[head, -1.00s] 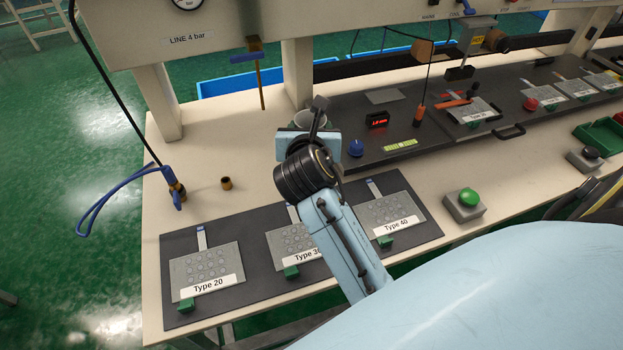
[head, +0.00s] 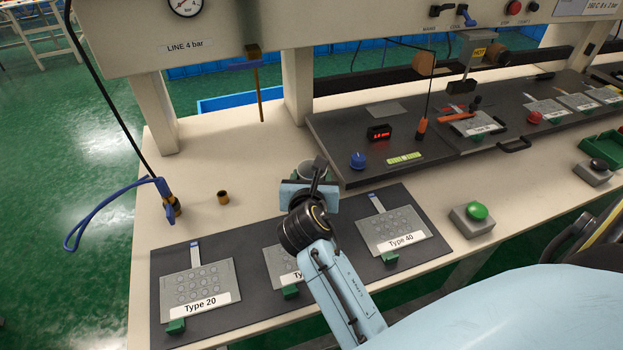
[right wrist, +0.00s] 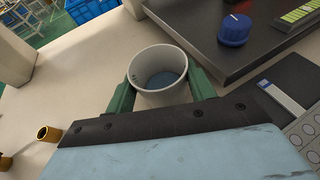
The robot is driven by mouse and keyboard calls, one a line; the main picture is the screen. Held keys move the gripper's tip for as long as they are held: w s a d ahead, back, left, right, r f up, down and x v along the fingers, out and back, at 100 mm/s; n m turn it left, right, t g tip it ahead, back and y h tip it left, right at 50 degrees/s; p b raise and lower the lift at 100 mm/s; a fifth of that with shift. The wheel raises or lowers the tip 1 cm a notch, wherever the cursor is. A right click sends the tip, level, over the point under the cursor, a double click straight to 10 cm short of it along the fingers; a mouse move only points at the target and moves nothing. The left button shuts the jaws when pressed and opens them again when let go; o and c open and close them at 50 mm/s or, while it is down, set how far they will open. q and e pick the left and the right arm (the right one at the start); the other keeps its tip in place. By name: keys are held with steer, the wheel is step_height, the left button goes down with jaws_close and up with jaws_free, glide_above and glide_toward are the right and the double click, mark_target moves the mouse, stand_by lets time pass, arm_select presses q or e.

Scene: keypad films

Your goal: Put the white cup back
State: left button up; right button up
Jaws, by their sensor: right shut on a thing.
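The white cup (right wrist: 160,72) stands upright between the green fingers of my right gripper (right wrist: 162,95) in the right wrist view. The fingers are shut on its sides, and its inside looks blue-grey. In the head view, my right gripper (head: 311,185) is over the bench near the left end of the raised dark panel. Only the rim and upper part of the cup (head: 313,168) show there, behind the hand. I cannot tell whether its base touches the bench. My left gripper is not in view.
A dark mat (head: 262,318) with Type 20 (head: 200,280), Type 30 and Type 40 (head: 392,228) keypads lies in front. The raised panel (head: 345,150) with a blue knob (head: 358,160) is to the right. A brass piece (head: 223,197) stands left. Bare bench (head: 240,155) lies behind.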

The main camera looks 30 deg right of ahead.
steer(key=shift+f, duration=0.15)
steer(key=o, duration=1)
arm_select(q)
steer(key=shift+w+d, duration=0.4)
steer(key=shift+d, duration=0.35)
arm_select(e)
steer(key=shift+o, duration=0.2)
steer(key=shift+s+a+r, duration=0.1)
steer(key=shift+s+r, duration=0.05)
steer(key=shift+r, duration=0.1)
steer(key=p+v, duration=0.2)
steer(key=v, duration=0.8)
steer(key=shift+s+a+r, duration=0.15)
steer(key=shift+s+a, duration=0.05)
steer(key=shift+s, duration=0.05)
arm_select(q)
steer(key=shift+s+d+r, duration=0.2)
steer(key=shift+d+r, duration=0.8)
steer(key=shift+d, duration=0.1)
arm_select(e)
steer(key=shift+s+a+r, duration=0.15)
steer(key=shift+s+a, duration=0.1)
steer(key=shift+s, duration=0.15)
